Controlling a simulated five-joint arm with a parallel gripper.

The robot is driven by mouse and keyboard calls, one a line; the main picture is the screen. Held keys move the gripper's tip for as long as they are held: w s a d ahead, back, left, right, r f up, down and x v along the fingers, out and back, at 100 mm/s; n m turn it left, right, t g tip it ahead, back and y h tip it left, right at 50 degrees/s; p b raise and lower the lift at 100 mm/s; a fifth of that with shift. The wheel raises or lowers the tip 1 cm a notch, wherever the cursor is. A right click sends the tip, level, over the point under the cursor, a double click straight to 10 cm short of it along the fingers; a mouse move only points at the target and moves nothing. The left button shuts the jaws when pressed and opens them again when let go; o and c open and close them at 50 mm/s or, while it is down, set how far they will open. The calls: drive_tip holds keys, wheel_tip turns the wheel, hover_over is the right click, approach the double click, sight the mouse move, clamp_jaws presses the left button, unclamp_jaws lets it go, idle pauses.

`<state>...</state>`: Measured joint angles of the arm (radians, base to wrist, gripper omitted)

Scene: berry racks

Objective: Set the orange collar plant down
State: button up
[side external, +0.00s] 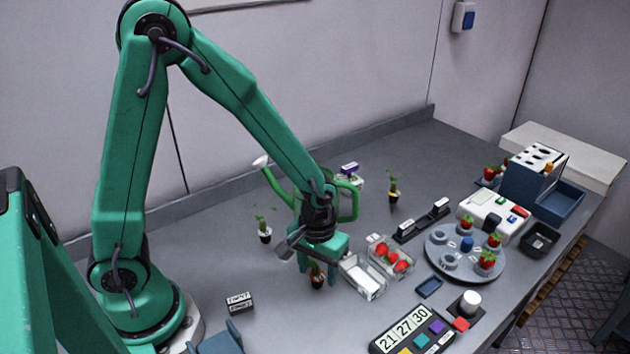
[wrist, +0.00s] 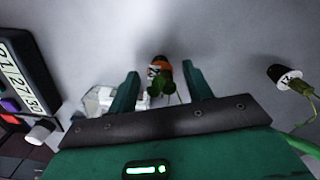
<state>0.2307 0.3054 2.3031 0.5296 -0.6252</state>
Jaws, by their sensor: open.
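The orange collar plant (wrist: 161,70) stands on the bench between my gripper's fingers in the wrist view, with its orange band and a dark-marked white label showing. It also shows below my gripper in the side view (side external: 317,279), partly hidden by the jaws. My gripper (wrist: 160,83) is open, with a finger on each side of the plant and visible gaps. In the side view my gripper (side external: 318,262) is low over the bench.
A plant with a white-labelled pot (wrist: 285,76) stands to the right in the wrist view. Clear punnets, one holding red berries (side external: 391,258), stand close to my gripper. A green watering can (side external: 347,200) is behind it. A round grey tray (side external: 465,270) is farther right.

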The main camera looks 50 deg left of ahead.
sight(313, 267)
wheel_tip(313, 267, up, 12)
idle(0.7)
idle(0.5)
drive_tip(key=s+a+r+m+t, duration=0.4)
drive_tip(key=s+a+r, duration=0.3)
drive_tip(key=s+r, duration=0.2)
drive_tip(key=shift+s+a+r+m+t, duration=0.3)
drive_tip(key=shift+r+t, duration=0.35)
drive_tip(key=shift+t, duration=0.15)
idle(1.0)
